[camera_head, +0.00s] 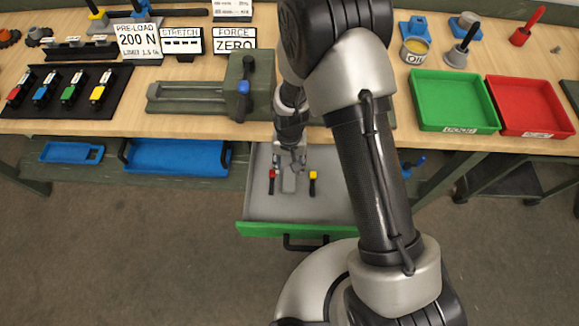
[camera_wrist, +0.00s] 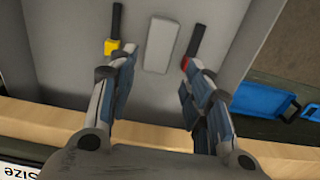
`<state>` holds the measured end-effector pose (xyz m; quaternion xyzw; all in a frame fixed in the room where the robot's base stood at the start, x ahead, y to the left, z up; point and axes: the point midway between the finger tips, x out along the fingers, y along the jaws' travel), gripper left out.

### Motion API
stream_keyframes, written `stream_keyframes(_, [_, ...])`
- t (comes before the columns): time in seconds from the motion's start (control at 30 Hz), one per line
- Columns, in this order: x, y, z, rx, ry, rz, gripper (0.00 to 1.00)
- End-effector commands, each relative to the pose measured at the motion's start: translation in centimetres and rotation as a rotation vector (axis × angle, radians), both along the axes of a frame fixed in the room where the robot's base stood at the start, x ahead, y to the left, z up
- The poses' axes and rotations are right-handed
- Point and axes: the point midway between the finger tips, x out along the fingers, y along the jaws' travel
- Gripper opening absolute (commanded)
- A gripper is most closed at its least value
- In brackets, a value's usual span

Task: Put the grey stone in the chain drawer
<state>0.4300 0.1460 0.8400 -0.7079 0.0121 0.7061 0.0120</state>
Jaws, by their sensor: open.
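The grey stone (camera_wrist: 160,44), a pale oblong block, lies on the floor of the pulled-out chain drawer (camera_head: 335,207). In the head view the stone (camera_head: 289,183) shows just below my gripper (camera_head: 291,165). The drawer has a grey inside and a green front with a black handle. In the wrist view my gripper (camera_wrist: 158,62) is open, its two fingers spread on either side of the stone's near end, with a visible gap on both sides. Nothing is held.
In the drawer, a yellow-marked black tool (camera_head: 312,182) and a red-marked black tool (camera_head: 271,182) flank the stone, close to my fingertips. A green tray (camera_head: 455,92) and a red tray (camera_head: 530,97) sit on the bench above. A blue bin (camera_head: 177,157) is left of the drawer.

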Motion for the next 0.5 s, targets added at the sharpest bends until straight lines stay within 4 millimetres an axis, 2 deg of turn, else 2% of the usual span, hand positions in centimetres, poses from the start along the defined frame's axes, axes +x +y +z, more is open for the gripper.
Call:
stream_keyframes(0.03, [0.0, 0.0, 0.6, 0.0, -0.001, 0.0, 0.46])
stream_keyframes(0.33, [0.2, -0.1, 1.6, 0.002, -0.005, -0.001, 0.46])
stream_keyframes(0.43, [0.7, -0.6, 4.3, 0.009, -0.025, -0.001, 0.46])
stream_keyframes(0.5, [1.1, -1.4, 7.5, 0.016, -0.051, -0.001, 0.46])
